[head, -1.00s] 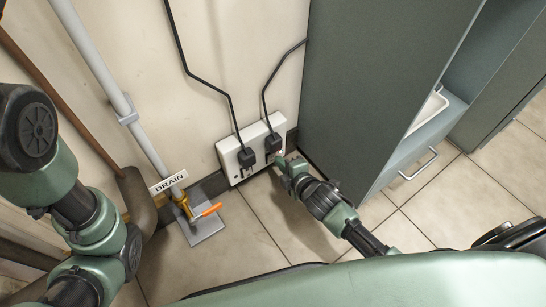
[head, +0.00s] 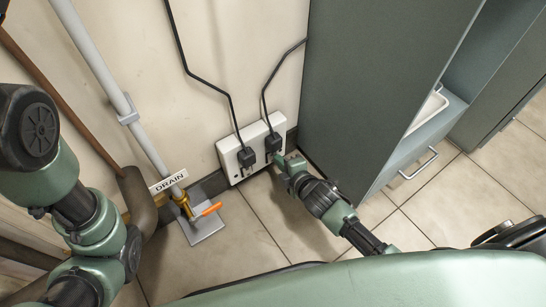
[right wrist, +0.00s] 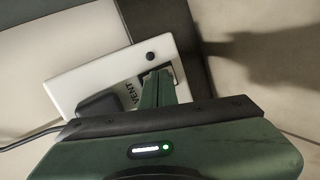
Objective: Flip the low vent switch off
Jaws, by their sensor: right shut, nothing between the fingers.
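A white double socket plate (head: 228,151) is fixed low on the wall, with two black plugs in it. In the right wrist view the plate (right wrist: 92,72) carries a label reading VENT (right wrist: 133,93), beside a black plug. My right gripper (head: 281,163) is shut and empty, with its tips at the lower right of the plate. In the right wrist view its fingers (right wrist: 157,84) reach over the dark switch opening (right wrist: 177,72) next to the label. They hide most of the switch, so I cannot tell its position or whether they touch it. My left gripper is not in view.
A grey-green cabinet (head: 370,90) stands close to the right of the plate. At left, a pipe labelled DRAIN (head: 168,181) ends in a brass valve with an orange handle (head: 211,209). Two black cords (head: 199,77) run up the wall. Open tiled floor (head: 262,220) lies in front.

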